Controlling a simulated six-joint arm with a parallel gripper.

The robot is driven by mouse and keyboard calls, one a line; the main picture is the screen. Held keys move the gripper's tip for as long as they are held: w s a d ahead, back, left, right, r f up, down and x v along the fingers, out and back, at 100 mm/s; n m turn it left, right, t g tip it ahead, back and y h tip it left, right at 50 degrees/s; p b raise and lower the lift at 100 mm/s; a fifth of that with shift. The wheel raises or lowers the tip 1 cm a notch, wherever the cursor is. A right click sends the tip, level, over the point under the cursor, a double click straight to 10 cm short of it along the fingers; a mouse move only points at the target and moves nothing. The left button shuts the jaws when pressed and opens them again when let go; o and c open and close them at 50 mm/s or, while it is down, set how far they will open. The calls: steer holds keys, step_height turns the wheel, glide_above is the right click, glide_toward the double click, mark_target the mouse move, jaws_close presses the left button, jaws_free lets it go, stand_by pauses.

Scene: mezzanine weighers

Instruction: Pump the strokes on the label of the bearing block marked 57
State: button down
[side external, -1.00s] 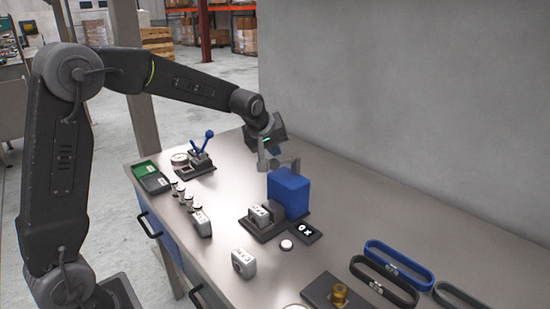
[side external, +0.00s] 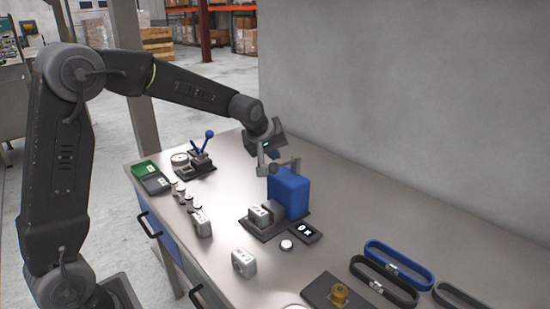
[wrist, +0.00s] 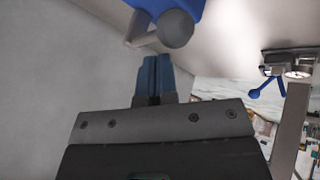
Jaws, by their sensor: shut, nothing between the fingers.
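A blue box-shaped unit (side external: 288,192) stands on a dark base plate (side external: 258,233), with a grey lever (side external: 283,166) at its top. In the wrist view the lever's grey ball end (wrist: 175,28) shows beside the blue unit (wrist: 163,5). My gripper (wrist: 155,60) is shut and empty, its blue fingers just short of the ball in that view; I cannot tell whether they touch. Pale grey labelled blocks include one on the base (side external: 259,215), one in front (side external: 243,262) and one at the left (side external: 201,223). Their labels are too small to read.
A small dark display (side external: 307,232) and a round white button (side external: 287,245) lie beside the base. A blue-handled device (side external: 201,160), green tray (side external: 145,168), belt loops (side external: 399,263) and brass fitting (side external: 340,292) stand around. A grey wall borders the bench.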

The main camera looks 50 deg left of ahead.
steer(key=shift+s+f, duration=0.2)
steer(key=shift+f, duration=0.5)
stand_by(0.6)
steer(key=shift+w+r, duration=0.25)
steer(key=shift+r, duration=0.8)
steer(key=shift+w+r, duration=0.2)
steer(key=shift+r, duration=0.8)
steer(key=shift+w+r, duration=0.25)
steer(key=shift+r, duration=1)
steer(key=shift+w+r, duration=0.2)
steer(key=shift+r, duration=1)
steer(key=r, duration=0.3)
steer(key=shift+w+r, duration=0.35)
steer(key=shift+w, duration=0.05)
